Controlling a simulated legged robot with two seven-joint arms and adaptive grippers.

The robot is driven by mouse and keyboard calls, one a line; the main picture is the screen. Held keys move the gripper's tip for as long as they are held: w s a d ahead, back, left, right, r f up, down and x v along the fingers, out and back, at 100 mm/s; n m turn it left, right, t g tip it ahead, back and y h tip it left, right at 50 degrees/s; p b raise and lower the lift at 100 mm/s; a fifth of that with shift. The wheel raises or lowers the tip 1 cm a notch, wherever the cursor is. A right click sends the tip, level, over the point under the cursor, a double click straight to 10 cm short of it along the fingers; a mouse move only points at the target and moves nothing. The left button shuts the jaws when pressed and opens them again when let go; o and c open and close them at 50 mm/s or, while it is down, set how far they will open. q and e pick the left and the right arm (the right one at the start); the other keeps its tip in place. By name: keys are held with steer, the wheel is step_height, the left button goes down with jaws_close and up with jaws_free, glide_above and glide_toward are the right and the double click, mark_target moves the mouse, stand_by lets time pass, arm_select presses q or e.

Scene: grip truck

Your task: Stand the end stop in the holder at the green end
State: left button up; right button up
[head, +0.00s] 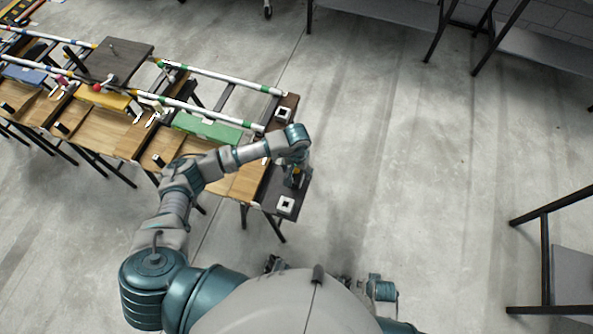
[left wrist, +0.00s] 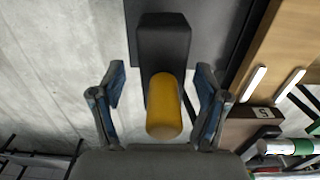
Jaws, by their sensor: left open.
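The end stop shows in the left wrist view as a dark block (left wrist: 163,42) with a yellow cylinder (left wrist: 165,105) on it. My left gripper (left wrist: 160,95) is open, its two fingers apart on either side of the yellow part, with gaps showing. In the head view my left gripper (head: 296,178) is over the dark end board (head: 270,190), and the end stop is mostly hidden by it. A white square holder with a dark centre (head: 286,205) is at the board's near end. Another holder (head: 282,115) is at its far end, close to the green panel (head: 207,129). My right gripper cannot be made out.
Wooden tables (head: 105,132) run off to the left, with striped white and green rails (head: 225,79) above them. A dark platform (head: 115,60) sits across the rails. Floor to the right of the end board is clear. A table frame (head: 546,255) stands at the far right.

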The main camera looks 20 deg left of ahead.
arm_select(q)
steer(key=r, duration=1)
steer(key=shift+w+a, duration=0.1)
steer(key=shift+a, duration=0.3)
steer(key=shift+d+r, duration=0.15)
steer(key=shift+r, duration=0.35)
